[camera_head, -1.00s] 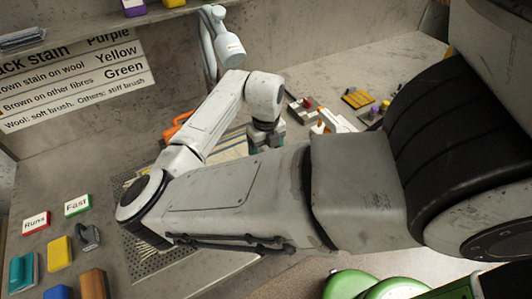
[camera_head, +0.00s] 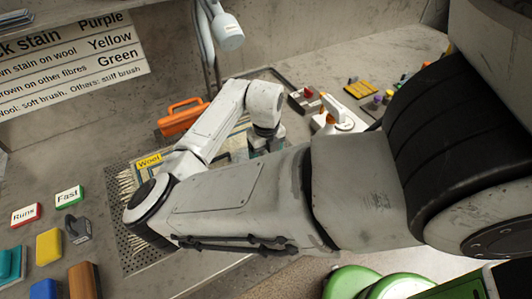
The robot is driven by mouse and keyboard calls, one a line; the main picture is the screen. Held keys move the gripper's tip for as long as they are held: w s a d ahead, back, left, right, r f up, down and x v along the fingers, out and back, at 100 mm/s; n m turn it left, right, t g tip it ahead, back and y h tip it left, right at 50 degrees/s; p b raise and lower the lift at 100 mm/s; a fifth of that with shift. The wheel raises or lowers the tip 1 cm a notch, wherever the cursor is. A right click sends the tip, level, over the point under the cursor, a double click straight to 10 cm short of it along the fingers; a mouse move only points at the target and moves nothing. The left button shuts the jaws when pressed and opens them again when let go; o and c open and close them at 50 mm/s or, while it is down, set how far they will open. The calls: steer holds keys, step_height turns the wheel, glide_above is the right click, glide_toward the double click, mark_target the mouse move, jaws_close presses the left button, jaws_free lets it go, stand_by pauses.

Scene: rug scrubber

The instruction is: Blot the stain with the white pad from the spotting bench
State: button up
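My gripper (camera_head: 267,142) points down over the far right part of the rug sample (camera_head: 150,172), which carries a yellow "Wool" tag (camera_head: 149,161). The gripper is small and dark here, and its fingers are partly behind my forearm, so I cannot tell whether it is open or holds anything. My arm covers most of the rug. I cannot make out the stain or the white pad.
An orange-handled tool (camera_head: 182,118) lies behind the rug. A white and orange spray tool (camera_head: 340,115) and a yellow rack (camera_head: 361,89) stand right. "Runs" (camera_head: 25,214) and "Fast" (camera_head: 69,196) blocks, a yellow block (camera_head: 49,245) and a grey clip (camera_head: 78,229) lie left.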

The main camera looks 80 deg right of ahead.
steer(key=shift+f+b, duration=0.55)
steer(key=shift+f, duration=0.2)
stand_by(4.2)
steer(key=shift+r+p, duration=2.5)
steer(key=shift+r, duration=1.2)
